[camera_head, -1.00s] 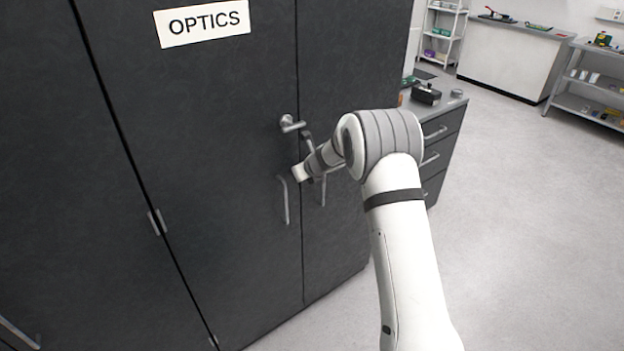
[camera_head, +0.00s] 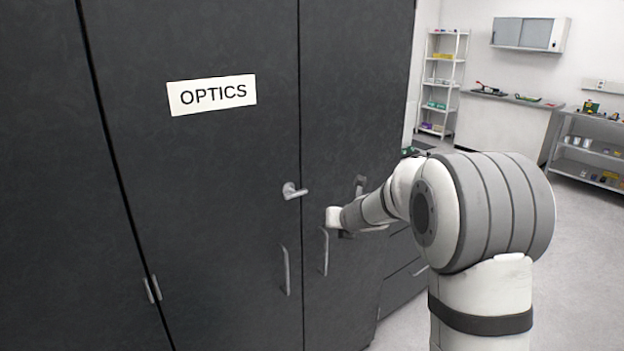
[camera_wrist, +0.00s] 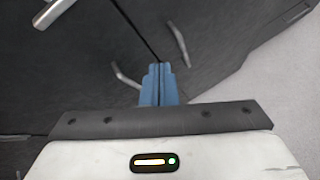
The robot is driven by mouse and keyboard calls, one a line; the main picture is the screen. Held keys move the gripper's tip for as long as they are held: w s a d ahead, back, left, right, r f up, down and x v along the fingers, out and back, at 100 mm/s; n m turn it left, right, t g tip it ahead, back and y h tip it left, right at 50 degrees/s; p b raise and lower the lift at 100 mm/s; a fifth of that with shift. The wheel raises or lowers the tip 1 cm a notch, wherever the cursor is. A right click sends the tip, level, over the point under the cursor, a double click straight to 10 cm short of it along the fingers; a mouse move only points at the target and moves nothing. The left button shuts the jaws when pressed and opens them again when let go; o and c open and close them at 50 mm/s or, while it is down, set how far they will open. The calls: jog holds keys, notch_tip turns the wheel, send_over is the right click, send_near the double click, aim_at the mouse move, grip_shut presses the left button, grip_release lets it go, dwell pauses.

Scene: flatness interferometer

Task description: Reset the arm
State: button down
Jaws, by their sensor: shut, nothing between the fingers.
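My arm reaches in from the lower right of the head view, in front of a dark cabinet (camera_head: 220,170) with an OPTICS sign (camera_head: 212,95). In the wrist view the blue fingers of my gripper (camera_wrist: 159,70) are together with nothing between them. They point toward the dark cabinet front, and I see no contact with it. In the head view the fingers are not clear. The cabinet has a lever handle (camera_head: 293,191) and two upright bar handles, one on the left door (camera_head: 286,270) and one on the right door (camera_head: 325,252). The doors look closed.
Dark drawers (camera_head: 402,275) stand right of the cabinet, partly behind my arm. Farther back are a white shelf rack (camera_head: 440,85), a counter (camera_head: 510,98), a wall cabinet (camera_head: 530,34) and a low shelf unit (camera_head: 590,150). Pale floor (camera_head: 585,250) lies open at the right.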

jog(key=s+d+r+m+t+h, duration=0.1)
jog(key=s+d+r+m+h, duration=0.2)
jog(key=s+d+r+m, duration=0.45)
jog(key=s+d+m+g+h, duration=0.2)
jog(key=s+d+m+h, duration=0.25)
jog(key=s+m, duration=0.85)
jog(key=s+a+f+m+g+y, duration=0.2)
jog(key=s+f+m, duration=0.1)
jog(key=s+m, duration=0.5)
jog(key=s+a+f+m+g+y, duration=0.2)
jog(key=s+m, duration=0.6)
jog(key=s, duration=0.4)
jog(key=shift+a+f+g, duration=0.15)
jog(key=shift+f+g, duration=0.25)
jog(key=shift+g, duration=0.4)
jog(key=c, duration=2.1)
grip_release()
jog(key=shift+w, duration=0.1)
